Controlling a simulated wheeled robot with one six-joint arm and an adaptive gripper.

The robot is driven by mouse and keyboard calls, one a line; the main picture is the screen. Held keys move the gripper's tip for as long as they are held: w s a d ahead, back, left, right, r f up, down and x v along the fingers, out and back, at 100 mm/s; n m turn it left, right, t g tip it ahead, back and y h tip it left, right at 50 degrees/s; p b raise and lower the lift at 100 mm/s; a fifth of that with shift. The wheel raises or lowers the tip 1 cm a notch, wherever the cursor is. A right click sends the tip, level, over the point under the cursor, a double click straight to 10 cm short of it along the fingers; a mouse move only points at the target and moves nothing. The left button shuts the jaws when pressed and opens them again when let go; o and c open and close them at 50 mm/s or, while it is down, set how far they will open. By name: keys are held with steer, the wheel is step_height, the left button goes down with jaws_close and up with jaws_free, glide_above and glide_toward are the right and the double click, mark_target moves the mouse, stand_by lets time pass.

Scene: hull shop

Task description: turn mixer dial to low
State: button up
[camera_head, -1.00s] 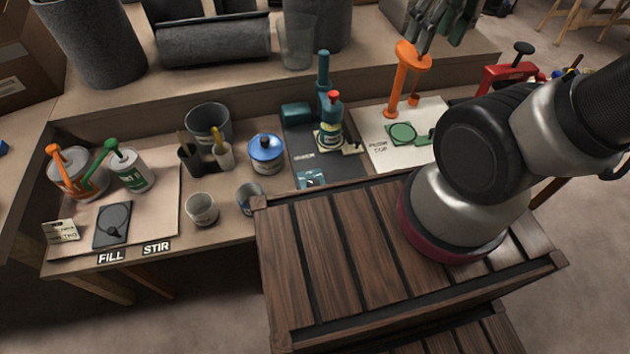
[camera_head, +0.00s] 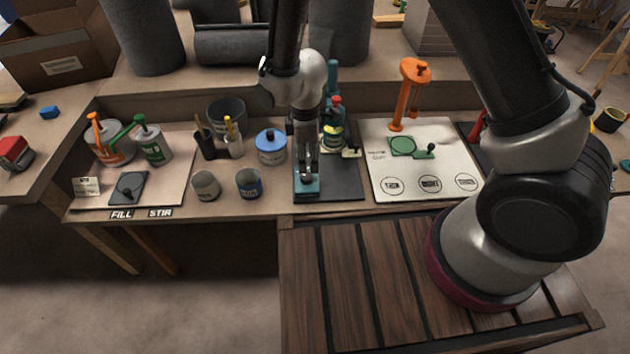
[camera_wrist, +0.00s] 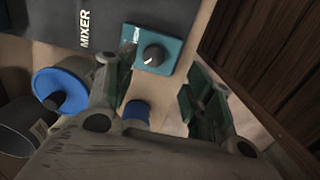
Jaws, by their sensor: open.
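The mixer dial is a round black knob (camera_wrist: 154,54) with a pale pointer mark, on a teal control box (camera_wrist: 172,38) in the wrist view. Small white lettering by the knob seems to read "HIGH"; I cannot make out a low mark. In the head view the teal box (camera_head: 307,190) sits at the front of the dark mixer mat (camera_head: 342,180). The teal mixer (camera_head: 332,82) stands behind, partly hidden by my arm. My gripper (camera_head: 306,160) is open and points down just above the box. In the wrist view my fingers (camera_wrist: 160,75) are apart, with the knob between and beyond them.
A white board (camera_head: 440,165) with an orange press (camera_head: 405,95) lies to the right. A slatted wooden surface (camera_head: 345,270) is in front.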

mark_target(306, 176)
steer(key=shift+w+a+f+n, duration=0.15)
steer(key=shift+w+a+n, duration=0.15)
steer(key=shift+w, duration=0.05)
steer(key=shift+f, duration=0.15)
step_height(306, 176, down, 7)
steer(key=shift+f, duration=0.2)
steer(key=shift+c, duration=0.2)
steer(key=c, duration=1)
